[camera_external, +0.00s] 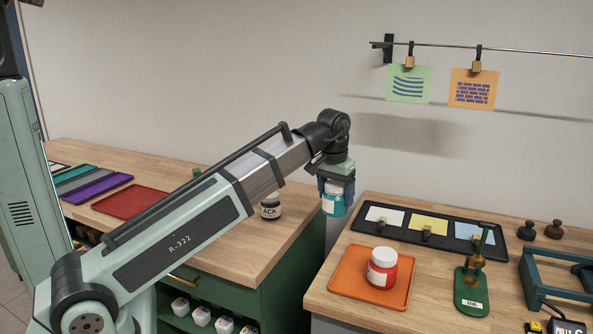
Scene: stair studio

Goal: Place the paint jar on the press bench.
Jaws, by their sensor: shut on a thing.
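My gripper (336,184) points down and is shut on a teal paint jar (333,204) with a white label. It holds the jar upright over the gap between the two wooden benches, near the left edge of the right bench (322,291). A red paint jar (382,268) with a white label stands on an orange tray on the right bench. A dark jar (270,207) with a label reading in part "ACK" stands on the left bench (239,255), partly behind my arm. Which bench is the press bench is not marked.
The right bench holds the orange tray (344,287), a black tray (372,237) with coloured cards, a green stand (471,298), a blue-green frame (552,291) and two dark stamps (526,230). A red tray (130,203) lies on the left bench. Cards hang from a rail (530,52) above.

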